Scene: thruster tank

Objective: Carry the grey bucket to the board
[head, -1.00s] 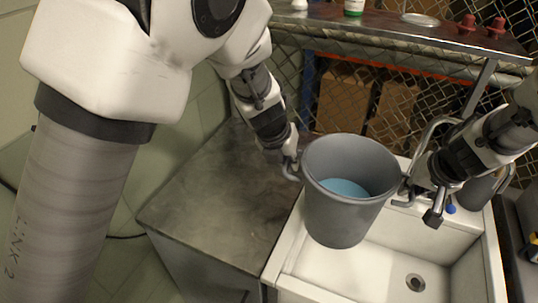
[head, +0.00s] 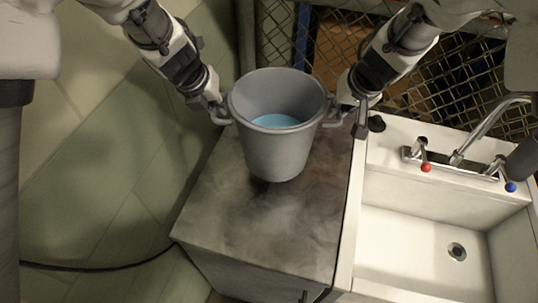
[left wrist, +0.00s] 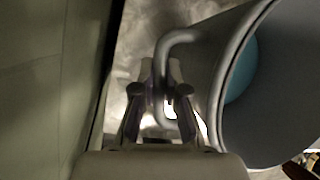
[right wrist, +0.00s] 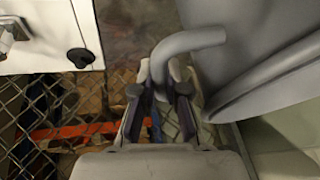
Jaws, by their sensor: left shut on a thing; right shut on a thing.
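The grey bucket (head: 272,150) is held upright between my two grippers, with blue liquid (head: 276,121) inside. It appears above the metal counter left of the sink; a dark shadow shows under it. My left gripper (head: 218,108) is shut on the bucket's left handle, which also shows in the left wrist view (left wrist: 163,60). My right gripper (head: 350,112) is shut on the right handle, which also shows in the right wrist view (right wrist: 190,42). The bucket's wall also shows in both wrist views. I cannot make out the board in the current views.
The metal counter (head: 250,235) has a bare top. The white sink (head: 410,230) adjoins it on the right, with a tap (head: 485,130) and red and blue knobs. A wire fence (head: 440,80) stands behind. A dark cable (head: 100,268) lies on the green floor at left.

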